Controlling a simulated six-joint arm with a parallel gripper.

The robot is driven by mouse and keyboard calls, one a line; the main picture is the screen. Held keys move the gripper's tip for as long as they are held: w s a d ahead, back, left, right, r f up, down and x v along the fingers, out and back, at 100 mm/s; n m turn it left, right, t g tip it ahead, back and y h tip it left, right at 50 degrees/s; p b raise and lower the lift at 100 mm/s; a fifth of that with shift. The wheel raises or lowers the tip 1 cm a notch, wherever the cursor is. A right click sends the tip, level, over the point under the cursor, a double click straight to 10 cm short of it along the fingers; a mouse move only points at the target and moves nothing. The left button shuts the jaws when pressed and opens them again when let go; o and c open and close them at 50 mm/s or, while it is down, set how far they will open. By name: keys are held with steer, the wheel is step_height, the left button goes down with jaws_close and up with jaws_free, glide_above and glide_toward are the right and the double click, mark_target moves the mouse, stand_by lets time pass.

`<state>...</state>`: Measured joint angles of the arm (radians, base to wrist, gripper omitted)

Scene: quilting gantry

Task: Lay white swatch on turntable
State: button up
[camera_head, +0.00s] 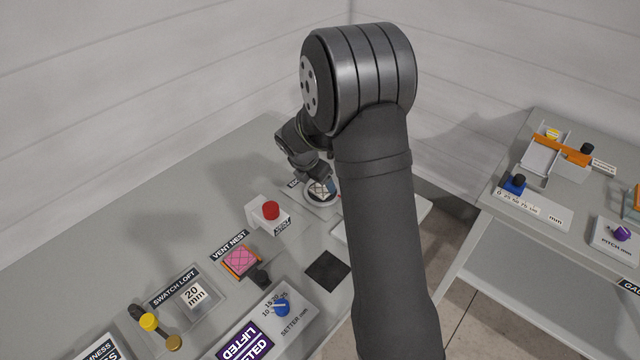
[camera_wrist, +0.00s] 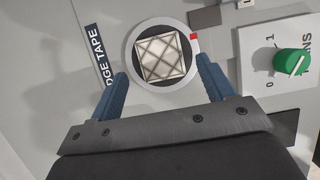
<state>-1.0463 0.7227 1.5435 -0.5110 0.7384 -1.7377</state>
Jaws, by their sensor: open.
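The white swatch (camera_wrist: 162,58), a square with dark crossing lines, lies on the round turntable (camera_wrist: 136,69) in the wrist view. It sits near the middle of the disc, inside a pale ring with a red mark. My gripper (camera_wrist: 160,84) is open, with its blue fingers apart at the near left and near right of the swatch. In the head view the swatch (camera_head: 321,187) and turntable (camera_head: 322,203) show at the far end of the bench, partly covered by my gripper (camera_head: 325,181). I cannot tell whether a finger touches the swatch.
A red button (camera_head: 271,210) on a white box stands close to the turntable. A pink swatch (camera_head: 241,261) sits in the vent nest. A green knob (camera_wrist: 292,62) is at the right in the wrist view. A second bench (camera_head: 500,235) stands at the right.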

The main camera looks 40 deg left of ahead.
mark_target(323, 188)
steer(key=v, duration=0.9)
steer(key=x, duration=1.2)
step_height(323, 188, up, 2)
steer(key=shift+r, duration=0.85)
